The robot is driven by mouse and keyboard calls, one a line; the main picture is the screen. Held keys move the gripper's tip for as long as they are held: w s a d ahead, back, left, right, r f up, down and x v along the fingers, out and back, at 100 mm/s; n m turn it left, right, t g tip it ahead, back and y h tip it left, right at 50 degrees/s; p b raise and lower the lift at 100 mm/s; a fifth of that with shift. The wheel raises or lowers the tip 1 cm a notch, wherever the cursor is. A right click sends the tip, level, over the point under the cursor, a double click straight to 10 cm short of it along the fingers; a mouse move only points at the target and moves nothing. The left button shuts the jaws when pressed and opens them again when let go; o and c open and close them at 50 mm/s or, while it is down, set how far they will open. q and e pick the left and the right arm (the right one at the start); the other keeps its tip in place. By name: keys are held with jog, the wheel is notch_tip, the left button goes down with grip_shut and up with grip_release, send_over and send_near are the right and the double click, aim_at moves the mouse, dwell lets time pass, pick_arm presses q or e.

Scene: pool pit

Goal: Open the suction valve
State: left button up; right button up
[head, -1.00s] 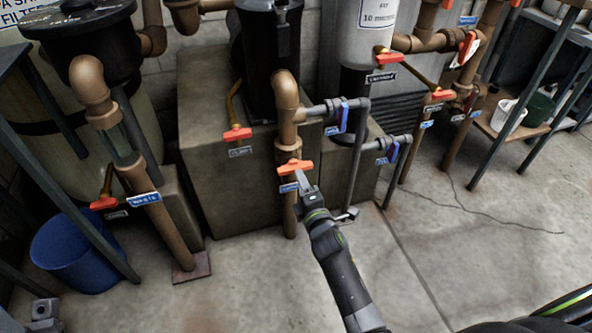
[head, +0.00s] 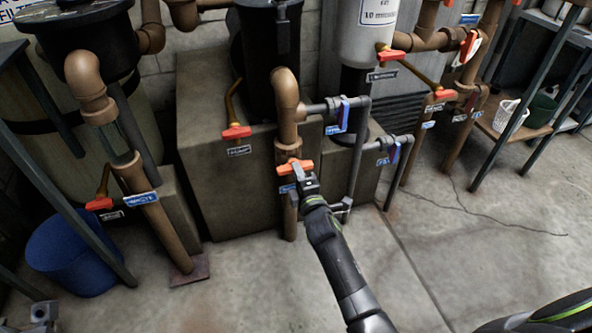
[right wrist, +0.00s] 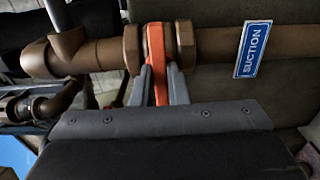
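The suction valve has an orange handle (head: 295,167) on a vertical brown pipe (head: 290,210) in the middle of the head view. The handle lies crosswise to the pipe. In the right wrist view the handle (right wrist: 156,55) runs between my right gripper's fingers (right wrist: 159,82), which sit close against both its sides with no clear gap. The blue SUCTION label (right wrist: 253,49) is on the pipe beside the valve. My right gripper (head: 302,181) covers part of the handle in the head view. A small part of my left gripper (head: 43,311) shows at bottom left; its fingers are unclear.
Blue-handled valves (head: 342,114) on grey side pipes stand just right of the brown pipe. Another orange handle (head: 236,132) is to the upper left. A blue bucket (head: 75,252) stands at left. The floor (head: 470,240) at right is clear.

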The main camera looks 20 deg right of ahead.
grip_shut()
jog(key=n+p, duration=0.1)
jog(key=n, duration=1.7)
jog(key=shift+f+n, duration=0.1)
jog(key=shift+n, duration=0.2)
jog(key=o, duration=0.7)
grip_release()
jog(key=shift+o, duration=0.2)
jog(key=shift+s, duration=0.15)
